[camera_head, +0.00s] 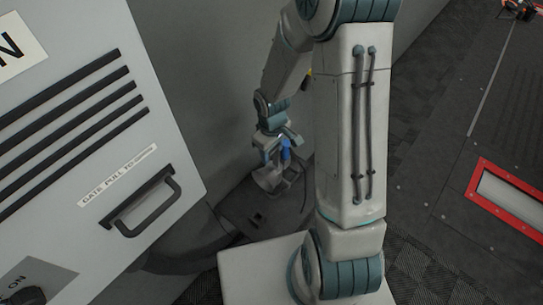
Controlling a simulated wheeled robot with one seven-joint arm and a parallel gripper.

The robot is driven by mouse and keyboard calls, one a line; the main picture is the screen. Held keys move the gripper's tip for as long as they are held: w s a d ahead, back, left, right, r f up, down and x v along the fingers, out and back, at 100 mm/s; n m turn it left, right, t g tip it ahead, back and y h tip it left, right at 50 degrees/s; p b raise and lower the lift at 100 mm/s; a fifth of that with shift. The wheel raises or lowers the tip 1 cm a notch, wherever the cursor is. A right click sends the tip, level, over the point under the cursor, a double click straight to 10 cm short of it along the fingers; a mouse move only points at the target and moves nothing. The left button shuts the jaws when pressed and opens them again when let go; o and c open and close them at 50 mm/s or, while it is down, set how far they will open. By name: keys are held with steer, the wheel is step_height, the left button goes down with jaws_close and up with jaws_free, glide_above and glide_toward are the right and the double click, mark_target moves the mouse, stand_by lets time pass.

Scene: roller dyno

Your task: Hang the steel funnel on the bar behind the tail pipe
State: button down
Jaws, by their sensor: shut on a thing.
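My gripper (279,147) is small in the view, low beside the grey wall and partly behind my own arm. It is shut on what looks like the steel funnel (267,180), a pale grey piece that flares below the fingers. A bright blue part (286,150) shows at the fingers; I cannot tell what it belongs to. The funnel is above or against a dark flat piece (250,213) with small slots; I cannot tell if they touch. I cannot make out the tail pipe or the bar.
A large light grey cabinet door (95,120) with black slots and a black handle (148,204) stands close on the left. A dark hose (190,258) runs low beneath it. A red-framed opening (507,196) lies in the dark floor at right. Dark floor between is clear.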

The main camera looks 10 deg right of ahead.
mark_target(272, 170)
steer(key=shift+f, duration=1.75)
steer(key=shift+f, duration=0.25)
steer(key=c, duration=0.7)
jaws_free()
steer(key=shift+r, duration=0.1)
steer(key=shift+r, duration=0.1)
